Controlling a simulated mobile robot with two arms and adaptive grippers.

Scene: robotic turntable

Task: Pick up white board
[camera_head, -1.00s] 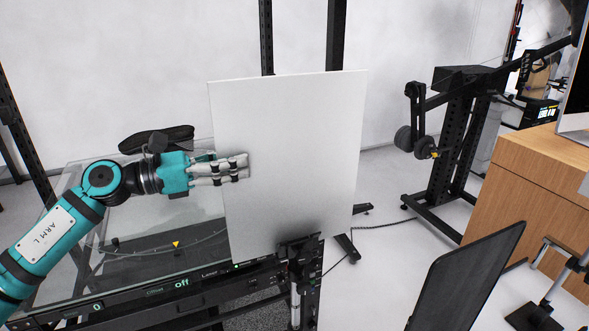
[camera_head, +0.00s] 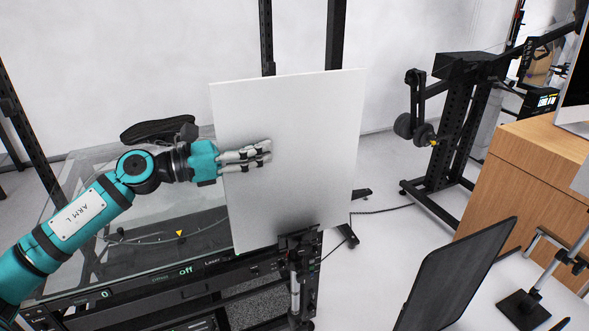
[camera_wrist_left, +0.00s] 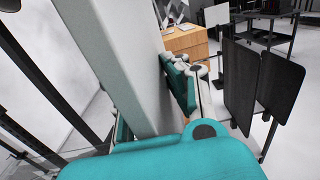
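The white board (camera_head: 310,120) stands upright, slightly tilted, on a black clamp-like support (camera_head: 297,245) at the front of the glass-topped machine. My left gripper (camera_head: 258,154) reaches in from the left, its pale fingers straight and extended across the near face of the board, past its left edge. In the left wrist view the board (camera_wrist_left: 130,70) rises just beside the fingers (camera_wrist_left: 180,85). A small teal part shows on the board's other side, so the gripper seems to straddle the edge. Whether the fingers touch the board is not clear. My right gripper is out of view.
The glass-topped machine (camera_head: 90,175) lies below my left arm. Black posts (camera_head: 337,40) stand behind the board. A black stand (camera_head: 455,130), a wooden cabinet (camera_head: 535,175) and a dark panel (camera_head: 455,275) are at the right. The floor between is mostly clear.

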